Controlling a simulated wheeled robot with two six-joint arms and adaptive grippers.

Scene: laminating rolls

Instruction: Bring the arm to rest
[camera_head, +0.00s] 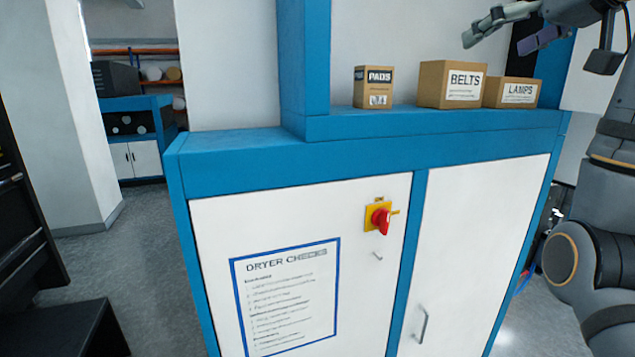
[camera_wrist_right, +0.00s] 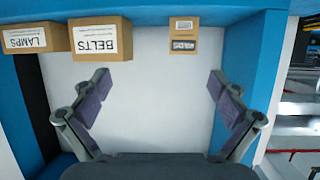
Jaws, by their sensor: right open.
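My right gripper (camera_head: 497,42) is at the upper right of the head view, in front of the shelf recess and above the boxes. Its fingers are spread wide with nothing between them, as the right wrist view (camera_wrist_right: 158,82) also shows. My right arm runs down the right edge of the head view. A red rotary switch (camera_head: 381,221) on a yellow plate is on the white cabinet front, well below and left of the gripper. Nothing touches the switch. My left gripper is not in view.
A PADS box (camera_head: 373,87), a BELTS box (camera_head: 452,84) and a LAMPS box (camera_head: 512,93) stand on the blue ledge (camera_head: 230,143). A DRYER CHECKS sheet (camera_head: 287,300) is on the left cabinet door. Open grey floor (camera_head: 150,250) lies to the left.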

